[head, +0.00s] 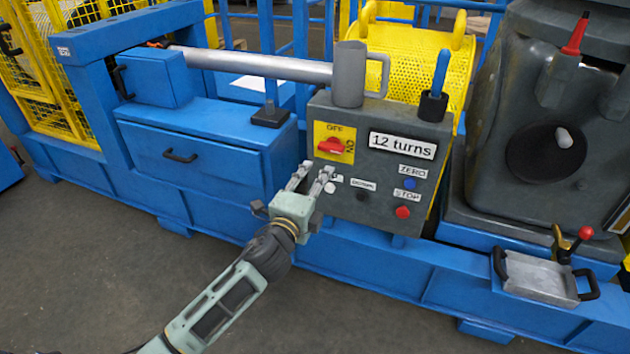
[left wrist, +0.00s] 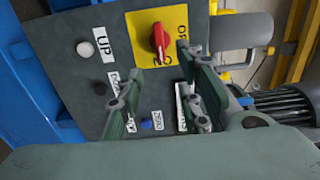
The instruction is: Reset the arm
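My left gripper (head: 316,170) is open and empty in front of the lower left part of the grey control panel (head: 375,210). In the left wrist view its two fingers (left wrist: 160,68) stand apart, with the panel face beyond them. The red switch knob (head: 331,147) sits on a yellow OFF/ON plate above the fingertips; it also shows in the left wrist view (left wrist: 159,40). A white button (left wrist: 85,49) has the label UP. The blue button (head: 410,183) is by ZERO and the red button (head: 403,212) by STOP. My right gripper is not in view.
A "12 turns" sign (head: 402,146) is on the panel. A grey mug-like cylinder (head: 349,75) and a blue-handled tool in a black holder (head: 433,105) stand on top. A metal tray (head: 540,279) with black handles is at lower right. The floor (head: 90,265) at left is clear.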

